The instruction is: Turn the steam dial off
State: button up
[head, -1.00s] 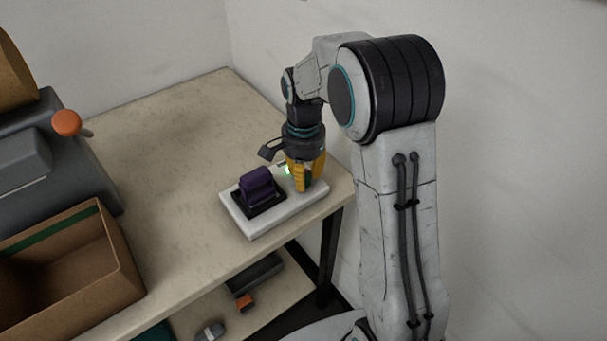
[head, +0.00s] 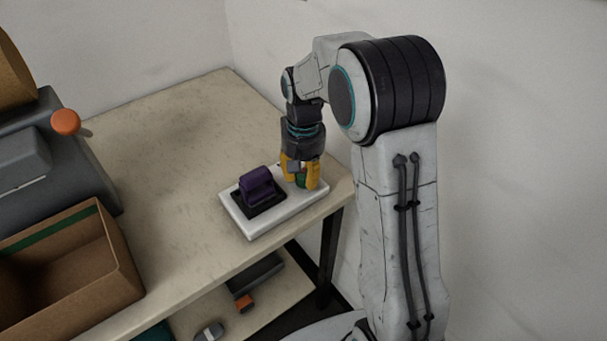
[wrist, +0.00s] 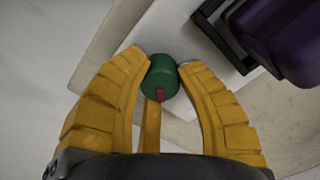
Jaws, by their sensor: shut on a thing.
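The steam dial (wrist: 159,80) is a small green round knob with a red pointer mark, and it sits on a white base plate (head: 252,229). In the head view the dial (head: 301,181) shows as a bit of green between the fingers. My gripper (wrist: 163,64) has yellow segmented fingers, shut on the dial from both sides. In the wrist view the red mark points toward the bottom of the picture, toward my palm. In the head view my gripper (head: 302,180) points down at the plate's right end.
A purple block-like part (head: 257,185) on a black frame stands on the same plate, close left of my gripper. An open cardboard box (head: 120,262) and a grey machine with an orange knob (head: 66,122) stand at left. The table's (head: 185,130) back middle is clear.

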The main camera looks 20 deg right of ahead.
aim_at(303, 174)
jog(key=n, duration=0.4)
jog(key=shift+s+f+n, duration=0.1)
jog(key=shift+n, duration=0.2)
jog(key=n, duration=0.4)
dwell(0.4)
jog(key=o, duration=1.2)
notch_tip(303, 174, up, 12)
jog(key=shift+r, duration=0.1)
